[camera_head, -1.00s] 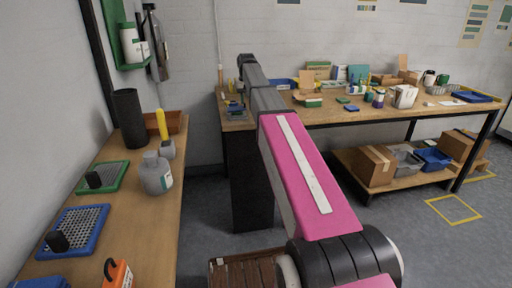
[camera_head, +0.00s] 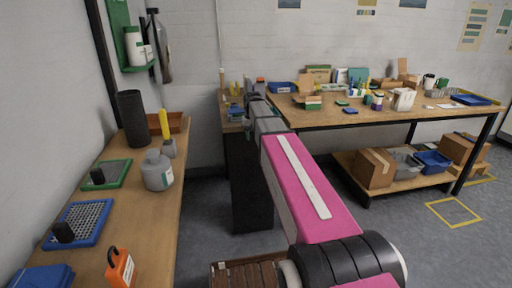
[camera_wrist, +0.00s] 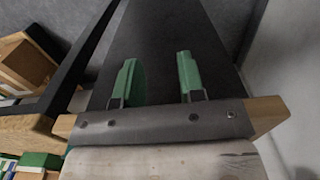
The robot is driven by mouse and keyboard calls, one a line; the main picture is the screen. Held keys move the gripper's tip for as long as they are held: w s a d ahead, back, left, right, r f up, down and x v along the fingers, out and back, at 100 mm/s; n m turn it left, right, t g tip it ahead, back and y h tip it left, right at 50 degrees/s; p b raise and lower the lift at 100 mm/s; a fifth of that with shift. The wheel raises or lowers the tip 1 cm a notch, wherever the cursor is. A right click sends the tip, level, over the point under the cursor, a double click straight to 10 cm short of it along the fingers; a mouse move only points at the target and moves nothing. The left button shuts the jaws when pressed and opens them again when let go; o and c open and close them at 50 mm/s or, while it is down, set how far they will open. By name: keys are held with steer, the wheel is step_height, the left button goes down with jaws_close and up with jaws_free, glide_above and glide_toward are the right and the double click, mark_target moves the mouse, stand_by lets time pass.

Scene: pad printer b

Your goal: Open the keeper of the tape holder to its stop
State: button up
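My gripper (camera_wrist: 158,75) shows in the wrist view as two green-tipped fingers standing apart, with an empty gap between them. A curved green piece (camera_wrist: 140,88) shows beside the left finger; I cannot tell what it belongs to. In the head view my arm reaches toward the narrow wooden-topped stand with a black front (camera_head: 250,185), and the fingers are hidden or too small to make out. I cannot pick out the tape holder or its keeper for certain. Small blue and yellow items (camera_head: 236,112) sit on the stand, left of my wrist.
A long workbench (camera_head: 340,116) with boxes and small parts adjoins the stand on the right. A cardboard box (camera_head: 373,168) sits on the low shelf.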

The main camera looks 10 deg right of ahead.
steer(key=shift+s+d+f, duration=0.15)
steer(key=shift+s+f, duration=0.65)
steer(key=shift+f, duration=0.25)
steer(key=shift+s+d+f, duration=0.1)
steer(key=shift+s+f, duration=0.65)
steer(key=shift+f, duration=0.25)
